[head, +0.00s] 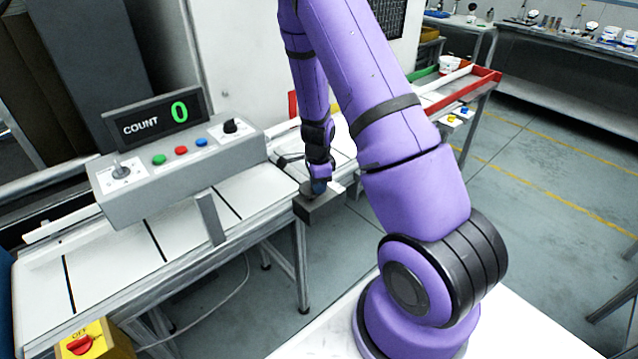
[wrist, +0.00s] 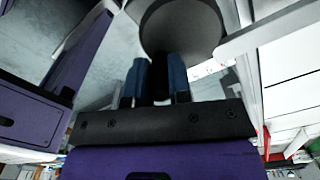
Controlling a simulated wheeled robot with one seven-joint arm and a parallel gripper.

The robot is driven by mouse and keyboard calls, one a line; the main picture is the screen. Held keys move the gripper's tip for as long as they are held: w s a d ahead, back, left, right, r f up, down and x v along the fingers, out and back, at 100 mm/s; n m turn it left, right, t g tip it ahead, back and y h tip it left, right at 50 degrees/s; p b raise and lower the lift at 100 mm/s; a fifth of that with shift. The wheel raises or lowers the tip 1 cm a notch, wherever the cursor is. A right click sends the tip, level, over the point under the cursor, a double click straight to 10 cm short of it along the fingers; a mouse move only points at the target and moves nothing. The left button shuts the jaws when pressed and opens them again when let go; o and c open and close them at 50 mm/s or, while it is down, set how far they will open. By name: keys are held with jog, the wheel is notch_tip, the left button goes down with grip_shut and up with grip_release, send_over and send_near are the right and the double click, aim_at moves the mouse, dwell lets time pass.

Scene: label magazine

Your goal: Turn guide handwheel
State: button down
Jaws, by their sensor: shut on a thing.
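The guide handwheel shows in the wrist view as a dark round disc (wrist: 180,26) at the top. My gripper (wrist: 158,70) has its two blue fingers at the disc's lower edge, closed around a dark part between them that appears to be the handwheel's grip. In the head view my gripper (head: 319,187) points down at a dark grey block (head: 322,208) on the near edge of the conveyor. My wrist and the block hide the handwheel there, so its turn angle cannot be told.
A control box (head: 180,170) with buttons and a knob stands on the conveyor (head: 110,285), left of my gripper. Its display (head: 157,117) reads COUNT 0. A yellow switch box (head: 97,341) is at lower left. Open floor (head: 545,200) lies to the right.

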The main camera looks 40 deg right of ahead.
jog(key=shift+a, duration=0.15)
dwell(0.4)
jog(key=c, duration=1.1)
grip_release()
jog(key=shift+m, duration=0.3)
jog(key=shift+o, duration=0.2)
notch_tip(320, 180, up, 11)
jog(key=shift+f, duration=0.1)
